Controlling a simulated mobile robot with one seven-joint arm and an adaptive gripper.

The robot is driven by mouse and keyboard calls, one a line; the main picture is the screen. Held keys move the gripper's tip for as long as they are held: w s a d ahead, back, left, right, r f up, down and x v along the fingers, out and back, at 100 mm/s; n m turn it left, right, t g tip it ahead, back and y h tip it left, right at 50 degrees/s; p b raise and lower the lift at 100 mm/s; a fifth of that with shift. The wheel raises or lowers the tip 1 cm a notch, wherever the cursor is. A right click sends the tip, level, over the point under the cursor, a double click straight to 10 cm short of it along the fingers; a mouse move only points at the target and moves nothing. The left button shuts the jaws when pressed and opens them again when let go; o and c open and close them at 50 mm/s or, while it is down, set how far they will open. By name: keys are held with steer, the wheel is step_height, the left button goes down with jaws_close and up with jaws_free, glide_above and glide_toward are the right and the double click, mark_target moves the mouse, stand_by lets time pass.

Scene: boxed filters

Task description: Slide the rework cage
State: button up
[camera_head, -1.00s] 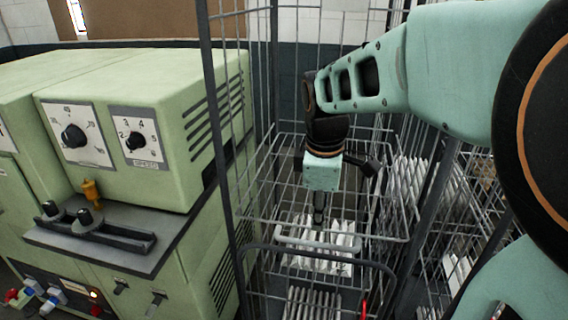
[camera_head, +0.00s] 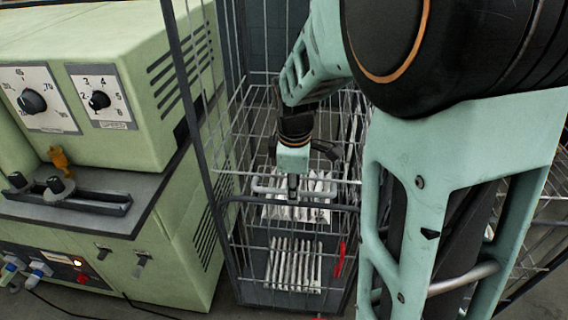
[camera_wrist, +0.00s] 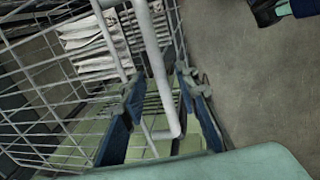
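The wire cage (camera_head: 215,232) stands beside the green machine, with white pleated filters (camera_head: 296,209) on an upper level and more filters (camera_head: 293,266) low inside. A pale grey tube handle (camera_head: 258,190) runs across its near side. My gripper (camera_head: 292,188) points down at this handle. In the wrist view, the handle (camera_wrist: 160,85) passes between the two dark blue fingers of my gripper (camera_wrist: 160,92). Gaps show between fingers and tube, so the gripper looks open around it. Contact cannot be told in the head view, where the fingertips are small.
The green machine (camera_head: 120,130) with dials and a grey ledge (camera_head: 95,205) stands close on the cage's left. A red part (camera_head: 340,260) hangs at the cage's near right. Bare floor (camera_wrist: 250,85) shows beside the cage in the wrist view. My arm hides much of the right.

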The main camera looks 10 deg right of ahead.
jaws_close()
steer(key=shift+s, duration=0.15)
